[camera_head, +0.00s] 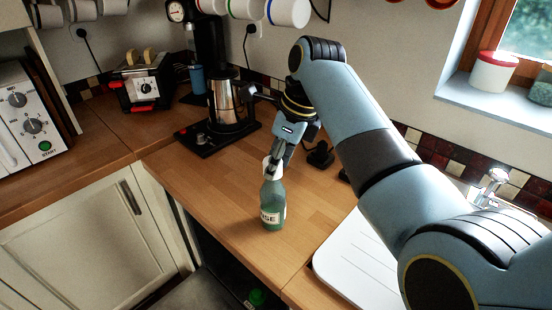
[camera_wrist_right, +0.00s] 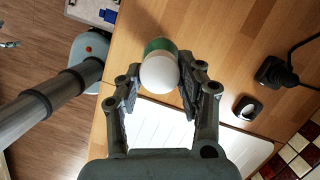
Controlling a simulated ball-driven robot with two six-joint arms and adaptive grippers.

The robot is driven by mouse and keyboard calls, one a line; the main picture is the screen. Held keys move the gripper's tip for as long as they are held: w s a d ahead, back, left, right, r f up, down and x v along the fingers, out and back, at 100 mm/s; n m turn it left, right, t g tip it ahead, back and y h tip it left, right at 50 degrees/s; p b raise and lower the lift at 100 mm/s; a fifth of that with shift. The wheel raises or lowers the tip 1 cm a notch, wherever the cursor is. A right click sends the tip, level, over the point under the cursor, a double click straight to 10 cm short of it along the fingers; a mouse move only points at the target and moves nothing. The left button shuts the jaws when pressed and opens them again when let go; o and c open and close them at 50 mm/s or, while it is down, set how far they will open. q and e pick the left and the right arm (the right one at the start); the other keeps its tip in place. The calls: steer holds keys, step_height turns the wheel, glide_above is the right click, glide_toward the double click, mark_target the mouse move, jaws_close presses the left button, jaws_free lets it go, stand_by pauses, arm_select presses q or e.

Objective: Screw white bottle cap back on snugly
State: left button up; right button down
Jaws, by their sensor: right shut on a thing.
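A green bottle (camera_head: 272,200) with a pale label stands upright on the wooden counter in the head view. The white cap (camera_head: 267,164) sits at the top of its neck, in line with the bottle. My right gripper (camera_head: 276,162) reaches down to the cap from above. In the right wrist view the white cap (camera_wrist_right: 159,74) lies between the two fingers of my right gripper (camera_wrist_right: 160,88), which are shut on it. The green bottle (camera_wrist_right: 159,44) shows just behind the cap. The threads are hidden, so I cannot tell how tight the cap is.
A coffee maker (camera_head: 229,105) stands behind the bottle and a toaster (camera_head: 143,86) farther left. A white ridged drainboard (camera_head: 350,255) lies at the front right. A black plug (camera_head: 320,155) rests behind my right arm. The counter left of the bottle is clear.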

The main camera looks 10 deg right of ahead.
steer(key=shift+f, duration=0.3)
